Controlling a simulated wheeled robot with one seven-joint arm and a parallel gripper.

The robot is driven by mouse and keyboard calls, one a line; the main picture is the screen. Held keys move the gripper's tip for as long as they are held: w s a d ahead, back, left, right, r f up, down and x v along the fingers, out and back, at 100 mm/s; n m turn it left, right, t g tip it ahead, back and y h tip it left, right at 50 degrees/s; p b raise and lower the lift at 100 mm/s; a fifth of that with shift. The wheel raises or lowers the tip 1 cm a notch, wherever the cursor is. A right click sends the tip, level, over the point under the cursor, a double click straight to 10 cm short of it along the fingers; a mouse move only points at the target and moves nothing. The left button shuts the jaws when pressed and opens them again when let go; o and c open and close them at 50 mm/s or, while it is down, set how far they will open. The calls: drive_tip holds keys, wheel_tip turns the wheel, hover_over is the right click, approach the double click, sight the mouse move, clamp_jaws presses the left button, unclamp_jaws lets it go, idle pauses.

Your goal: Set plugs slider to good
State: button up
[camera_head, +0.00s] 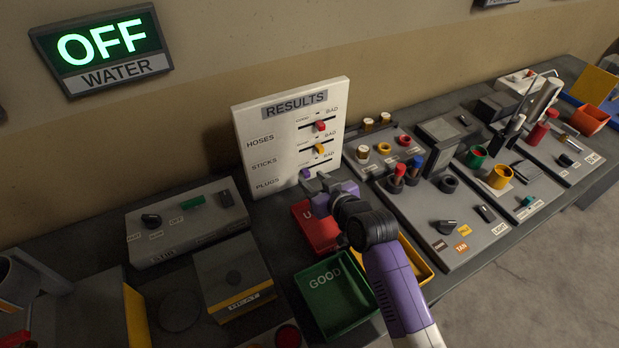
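The white RESULTS board (270,142) stands upright near the back of the bench, with rows marked HOSES, STICKS and PLUGS. The hoses slider has a red knob (320,126) and the sticks slider a yellow knob (319,149). My gripper (316,181) is at the board's lower edge, close beside the purple knob. I cannot tell whether it touches the knob or whether its fingers are open.
A green GOOD bin (336,296) and a red bin (316,232) sit below the board, with a yellow bin (413,262) beside my arm. Grey control panels stand left (187,220) and right (449,218). A lit OFF WATER sign (103,48) hangs on the wall.

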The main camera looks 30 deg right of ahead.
drive_tip(key=shift+v, duration=2.25)
wheel_tip(320, 180, up, 6)
drive_tip(key=s+d+m+t+h, duration=0.2)
drive_tip(key=s+t, duration=0.1)
drive_tip(key=s+a+g, duration=0.1)
drive_tip(key=s+a, duration=0.2)
drive_tip(key=s, duration=1.5)
drive_tip(key=s+a+n+y, duration=0.1)
drive_tip(key=s+a, duration=0.3)
drive_tip(key=s, duration=1.5)
drive_tip(key=shift+s+r+n+g+y, duration=0.3)
drive_tip(key=shift+r+g, duration=0.1)
drive_tip(key=shift+r, duration=0.05)
